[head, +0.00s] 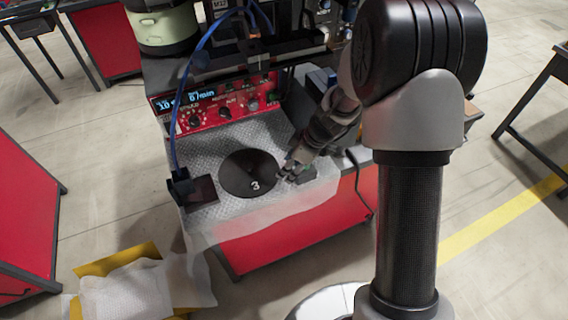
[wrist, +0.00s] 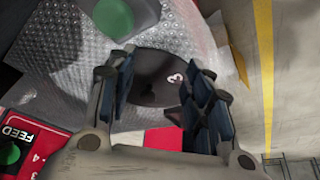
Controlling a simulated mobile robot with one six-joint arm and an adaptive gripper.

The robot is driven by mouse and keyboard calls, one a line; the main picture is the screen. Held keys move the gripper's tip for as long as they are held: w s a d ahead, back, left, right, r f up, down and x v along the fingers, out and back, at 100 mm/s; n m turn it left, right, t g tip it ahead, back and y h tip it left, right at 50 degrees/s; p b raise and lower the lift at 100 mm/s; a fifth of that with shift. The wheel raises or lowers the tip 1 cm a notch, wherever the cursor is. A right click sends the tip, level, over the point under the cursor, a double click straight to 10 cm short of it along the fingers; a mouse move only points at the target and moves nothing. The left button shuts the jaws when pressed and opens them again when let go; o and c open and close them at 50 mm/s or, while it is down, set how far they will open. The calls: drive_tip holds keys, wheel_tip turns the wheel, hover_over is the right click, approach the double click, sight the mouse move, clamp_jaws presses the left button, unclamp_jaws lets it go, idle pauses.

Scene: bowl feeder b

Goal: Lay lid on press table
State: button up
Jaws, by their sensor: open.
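A round black disc marked with a white 3, which looks like the lid (head: 247,168), lies flat on the patterned metal top of the press table (head: 213,150). My gripper (head: 287,172) is at the disc's right edge in the head view. In the wrist view the disc (wrist: 150,75) shows between and beyond the spread fingers of my gripper (wrist: 163,82). The fingers are open and hold nothing that I can see. Whether they touch the disc, I cannot tell. Part of its edge is hidden behind the fingers.
A red control panel (head: 221,107) with knobs and a display stands behind the tabletop. A dark box (head: 193,190) with a blue cable is left of the disc. Clear sheeting (head: 262,216) hangs over the front edge. A yellow pallet (head: 115,260) lies on the floor.

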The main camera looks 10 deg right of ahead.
drive_tip(key=s+r+m+h, duration=0.1)
drive_tip(key=s+r+m, duration=0.2)
drive_tip(key=s+r, duration=0.45)
drive_tip(key=s+r+m, duration=0.2)
drive_tip(key=s+r, duration=0.2)
drive_tip(key=r, duration=0.7)
drive_tip(key=s+d+r+m+t+h, duration=0.1)
drive_tip(key=s+d+r+m, duration=0.1)
drive_tip(key=s, duration=0.6)
drive_tip(key=s+d+r+m+t+h, duration=0.1)
drive_tip(key=s+d+r+m, duration=0.1)
drive_tip(key=s+m, duration=0.3)
drive_tip(key=s+r, duration=0.1)
drive_tip(key=s, duration=0.1)
drive_tip(key=shift+s+d+r+h, duration=0.4)
